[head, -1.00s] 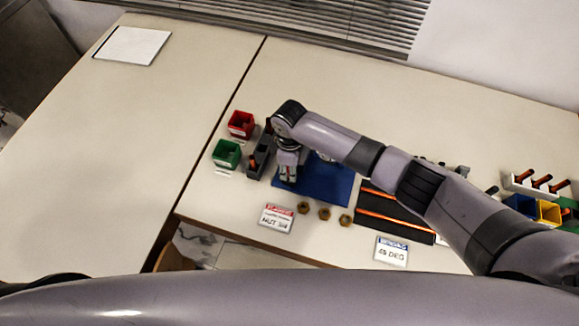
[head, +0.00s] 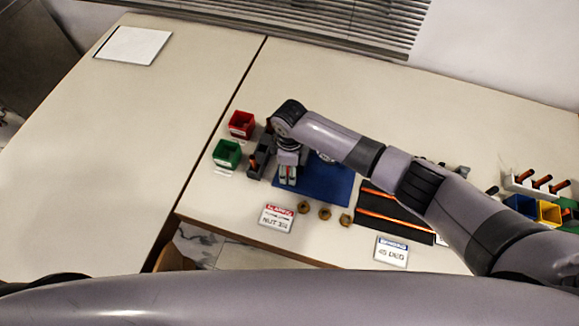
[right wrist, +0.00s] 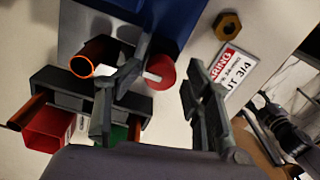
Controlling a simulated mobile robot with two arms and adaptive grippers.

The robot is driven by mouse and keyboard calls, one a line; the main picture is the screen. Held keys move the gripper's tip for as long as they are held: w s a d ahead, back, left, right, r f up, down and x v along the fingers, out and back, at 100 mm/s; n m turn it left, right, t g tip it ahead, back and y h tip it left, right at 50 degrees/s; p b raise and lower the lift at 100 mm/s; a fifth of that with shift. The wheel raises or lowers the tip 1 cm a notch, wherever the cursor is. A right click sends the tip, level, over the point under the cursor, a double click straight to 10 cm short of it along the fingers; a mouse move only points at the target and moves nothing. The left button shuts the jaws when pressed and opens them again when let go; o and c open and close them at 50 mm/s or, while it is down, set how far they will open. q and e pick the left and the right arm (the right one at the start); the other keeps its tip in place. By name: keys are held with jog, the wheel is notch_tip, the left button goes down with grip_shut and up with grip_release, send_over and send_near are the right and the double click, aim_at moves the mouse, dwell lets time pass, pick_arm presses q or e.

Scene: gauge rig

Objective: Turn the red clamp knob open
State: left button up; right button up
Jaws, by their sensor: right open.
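The red clamp knob (right wrist: 160,72) shows in the right wrist view as a short red cylinder with a white bar mark, beside the blue plate (right wrist: 120,12). My right gripper (right wrist: 163,80) is open, with one finger on each side of the knob; I see gaps and cannot tell how deep the fingers reach. In the head view my right gripper (head: 288,176) points down over the left end of the blue plate (head: 325,185), and the knob is hidden there. My left gripper is not in view.
A dark holder (right wrist: 75,95) with an orange-rimmed tube stands near the gripper. Red (head: 241,124) and green (head: 227,153) bins stand to its left. Brass nuts (head: 324,214) and a label card (head: 277,217) lie in front. The table's left half is mostly clear.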

jog(key=shift+w+r, duration=0.1)
jog(key=shift+r, duration=3.9)
